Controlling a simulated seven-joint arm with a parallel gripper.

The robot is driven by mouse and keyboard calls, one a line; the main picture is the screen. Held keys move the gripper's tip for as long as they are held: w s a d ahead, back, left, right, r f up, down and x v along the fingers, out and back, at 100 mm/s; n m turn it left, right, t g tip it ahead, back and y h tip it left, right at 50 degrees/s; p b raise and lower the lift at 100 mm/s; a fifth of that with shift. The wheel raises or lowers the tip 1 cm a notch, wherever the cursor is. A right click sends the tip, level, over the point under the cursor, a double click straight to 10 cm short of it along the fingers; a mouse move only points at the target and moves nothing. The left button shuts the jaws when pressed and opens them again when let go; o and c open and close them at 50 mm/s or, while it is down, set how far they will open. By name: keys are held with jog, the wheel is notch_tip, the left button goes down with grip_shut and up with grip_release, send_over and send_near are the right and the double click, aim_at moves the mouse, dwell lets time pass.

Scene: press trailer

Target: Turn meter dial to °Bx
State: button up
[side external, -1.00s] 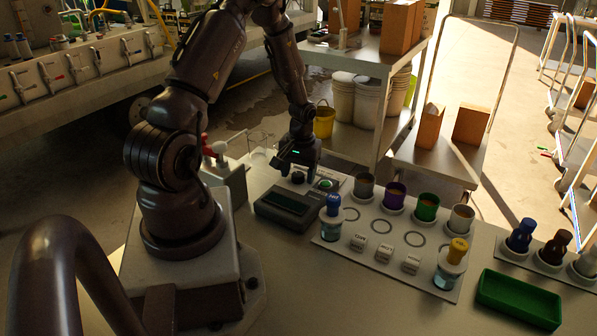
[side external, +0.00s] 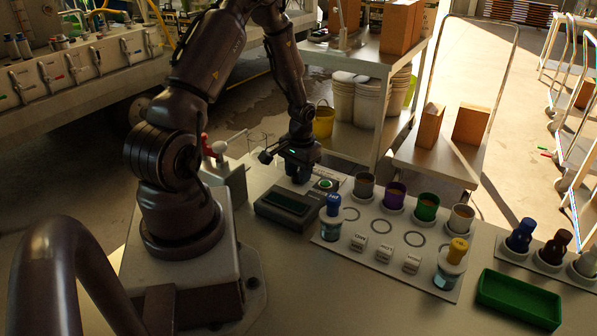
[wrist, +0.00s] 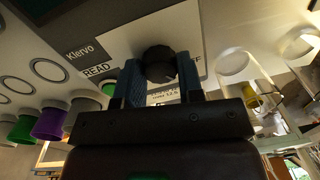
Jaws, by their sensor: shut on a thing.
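The meter (side external: 288,208) is a dark box with a display at the front and a pale panel behind it. Its dial (wrist: 158,62) is a black round knob, seen in the wrist view between the two blue fingers of my gripper (wrist: 160,80). My gripper (side external: 298,174) points down over the panel and is shut on the dial. In the side view the hand hides the dial. The wrist view shows "Klervo", "READ" and a label ending in "F"; other dial marks are covered or too small, and I cannot read the dial's setting.
A green-lit button (side external: 326,184) sits right of my gripper. A white rack (side external: 385,262) with coloured cups, bottles and labelled blocks stands to the right. A stand with a red-and-white part (side external: 219,150) is close on the left. A green tray (side external: 518,298) lies far right.

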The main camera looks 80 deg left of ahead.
jog(key=m, duration=0.3)
jog(key=shift+m, duration=2.3)
jog(key=o, duration=0.9)
jog(key=r, duration=1.3)
jog(key=shift+d, duration=0.35)
